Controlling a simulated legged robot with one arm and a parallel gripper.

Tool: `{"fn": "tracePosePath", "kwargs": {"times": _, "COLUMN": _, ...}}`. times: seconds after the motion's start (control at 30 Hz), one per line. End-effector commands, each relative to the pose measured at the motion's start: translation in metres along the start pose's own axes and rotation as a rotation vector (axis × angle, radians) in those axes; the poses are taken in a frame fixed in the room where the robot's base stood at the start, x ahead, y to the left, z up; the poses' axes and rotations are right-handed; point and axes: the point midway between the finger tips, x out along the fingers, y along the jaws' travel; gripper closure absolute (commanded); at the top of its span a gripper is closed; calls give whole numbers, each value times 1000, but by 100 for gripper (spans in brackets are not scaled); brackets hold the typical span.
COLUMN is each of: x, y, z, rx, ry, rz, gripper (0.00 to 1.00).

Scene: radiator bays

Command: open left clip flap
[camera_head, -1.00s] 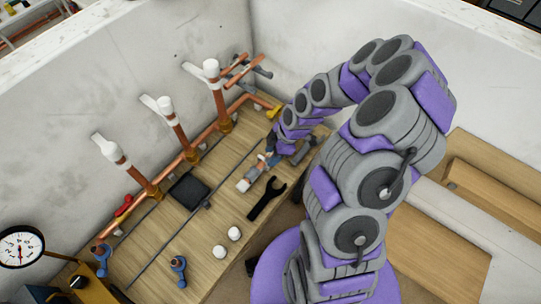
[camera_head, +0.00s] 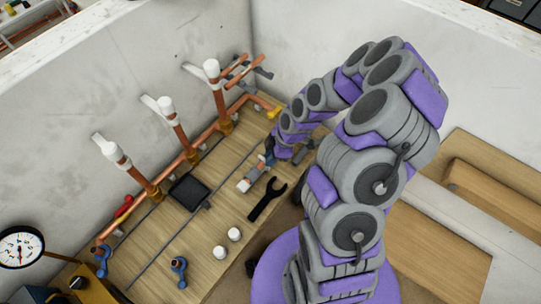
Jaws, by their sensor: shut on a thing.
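Three upright copper pipes with white caps stand along the back wall. Each has a pale flap-like piece at its top. The left one (camera_head: 112,150) has its flap (camera_head: 103,140) tilted up to the left. The middle one (camera_head: 166,107) and the right one (camera_head: 211,70) stand farther back. I cannot tell for certain which part is the clip. My gripper (camera_head: 267,160) is low over the wooden bench, right of the pipes and well apart from the left one. It is shut on a small white-ended tool (camera_head: 249,180). The fingers are small and partly hidden.
A horizontal copper pipe (camera_head: 190,160) runs along the wall. A gauge (camera_head: 20,248) is at left.

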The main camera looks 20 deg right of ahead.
Motion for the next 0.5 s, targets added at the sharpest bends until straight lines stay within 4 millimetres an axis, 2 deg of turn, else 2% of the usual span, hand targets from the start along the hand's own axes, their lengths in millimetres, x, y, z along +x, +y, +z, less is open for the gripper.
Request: {"fn": "tracePosePath", "kwargs": {"times": 0.5, "x": -4, "y": 5, "z": -6, "rx": 20, "ry": -63, "rz": -53, "gripper": 100}}
